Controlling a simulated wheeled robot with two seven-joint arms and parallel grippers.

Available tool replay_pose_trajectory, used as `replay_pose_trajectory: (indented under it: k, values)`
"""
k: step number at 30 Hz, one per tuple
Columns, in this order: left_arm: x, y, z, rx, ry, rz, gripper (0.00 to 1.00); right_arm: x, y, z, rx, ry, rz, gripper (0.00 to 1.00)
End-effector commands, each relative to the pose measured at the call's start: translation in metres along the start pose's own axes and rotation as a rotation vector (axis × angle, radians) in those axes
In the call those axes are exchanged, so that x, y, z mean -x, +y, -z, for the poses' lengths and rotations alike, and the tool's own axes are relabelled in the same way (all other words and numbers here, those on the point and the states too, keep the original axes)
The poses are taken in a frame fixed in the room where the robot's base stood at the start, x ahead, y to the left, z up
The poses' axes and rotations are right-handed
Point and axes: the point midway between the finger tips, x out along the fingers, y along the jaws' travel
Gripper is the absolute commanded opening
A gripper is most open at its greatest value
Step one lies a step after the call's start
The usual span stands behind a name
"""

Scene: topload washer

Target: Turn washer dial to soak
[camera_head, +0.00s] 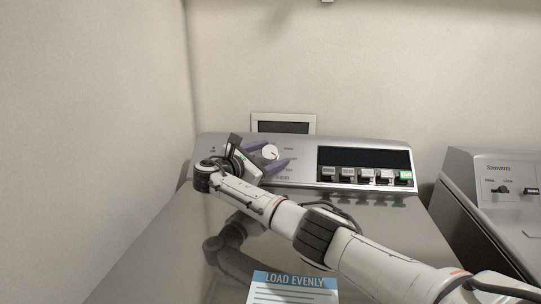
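The round white washer dial (270,152) sits on the left part of the grey control panel (306,142), with small labels around it that are too small to read. My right gripper (275,152) reaches across from the right and is at the dial. I cannot tell whether either finger touches the dial. The gripper body hides the panel's left part. My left gripper is not in view.
The washer's closed metal lid (150,270) lies below the panel, with a blue and white "LOAD EVENLY" label (293,284). A row of buttons (366,175) is right of the dial. A second machine (490,170) stands at right. Walls are close behind and left.

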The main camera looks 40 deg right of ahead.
Motion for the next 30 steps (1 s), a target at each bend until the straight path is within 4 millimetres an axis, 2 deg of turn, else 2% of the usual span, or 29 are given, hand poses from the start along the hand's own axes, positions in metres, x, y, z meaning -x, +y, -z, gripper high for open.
replay_pose_trajectory:
  k: [8,11,21,25,30]
  values:
    - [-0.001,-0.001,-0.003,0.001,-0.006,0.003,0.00,0.004,0.001,-0.001,0.000,0.000,-0.003,0.60]
    - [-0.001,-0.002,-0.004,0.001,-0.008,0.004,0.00,0.015,0.002,-0.001,0.000,0.000,-0.005,0.60]
    - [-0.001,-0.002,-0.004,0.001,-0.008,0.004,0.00,0.081,0.001,0.001,-0.001,0.003,-0.004,0.60]
    - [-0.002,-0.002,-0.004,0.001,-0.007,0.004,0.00,0.096,0.001,0.000,0.000,0.001,-0.003,0.60]
    - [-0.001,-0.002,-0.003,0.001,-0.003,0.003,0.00,0.103,0.000,0.000,0.001,0.000,-0.001,0.60]
